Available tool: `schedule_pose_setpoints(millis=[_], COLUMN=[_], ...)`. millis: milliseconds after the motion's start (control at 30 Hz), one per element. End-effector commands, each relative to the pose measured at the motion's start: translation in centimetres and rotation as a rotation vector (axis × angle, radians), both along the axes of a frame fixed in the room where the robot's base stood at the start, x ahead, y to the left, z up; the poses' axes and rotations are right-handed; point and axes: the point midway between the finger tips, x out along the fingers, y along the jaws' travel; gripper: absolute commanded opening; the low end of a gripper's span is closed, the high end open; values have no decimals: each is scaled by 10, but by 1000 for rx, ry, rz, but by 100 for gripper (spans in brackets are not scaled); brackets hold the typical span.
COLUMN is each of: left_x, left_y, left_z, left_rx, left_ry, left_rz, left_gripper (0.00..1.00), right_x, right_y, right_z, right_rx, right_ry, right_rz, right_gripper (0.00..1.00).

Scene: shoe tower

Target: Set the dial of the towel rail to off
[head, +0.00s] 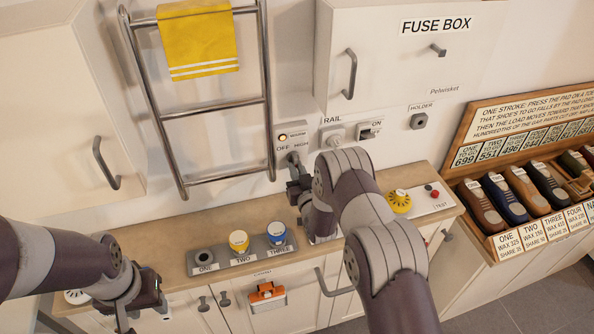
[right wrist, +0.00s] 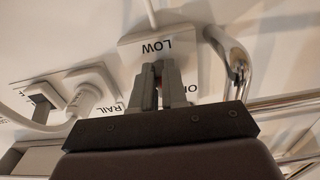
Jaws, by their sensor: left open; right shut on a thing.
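The towel rail (head: 266,60) is a chrome ladder on the wall with a yellow towel (head: 198,40) over its upper bars. Its white control box (head: 291,133), with OFF and HIGH lettering and a small amber light, is to the right of the rail. My right gripper (head: 295,162) is at the lower part of this box. In the right wrist view its fingers (right wrist: 162,80) are shut on the dial, which they mostly hide, with LOW upside down beyond them. The dial's setting cannot be read. My left gripper (head: 142,300) is open and empty by the counter's front left.
A plug socket marked RAIL (head: 333,136) and an ON switch (head: 369,130) are right of the box. On the counter (head: 170,240) stands a grey holder (head: 222,264) with yellow and blue pots. The fuse box cupboard (head: 400,50) hangs above right.

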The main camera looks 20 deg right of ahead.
Motion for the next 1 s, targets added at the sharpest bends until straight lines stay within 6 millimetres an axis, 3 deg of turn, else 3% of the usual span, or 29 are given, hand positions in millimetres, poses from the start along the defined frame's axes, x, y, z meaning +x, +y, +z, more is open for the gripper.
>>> schedule_pose_setpoints(millis=[267, 1000], left_x=[0, 0], left_y=[0, 0], left_z=[-19, -80], left_rx=[0, 0], left_ry=[0, 0], left_rz=[0, 0], left_gripper=[43, 43], right_x=[0, 0], right_y=[2, 10], right_z=[-3, 1], right_rx=[151, 847], right_ry=[1, 25], right_rz=[0, -2], right_gripper=[0, 0])
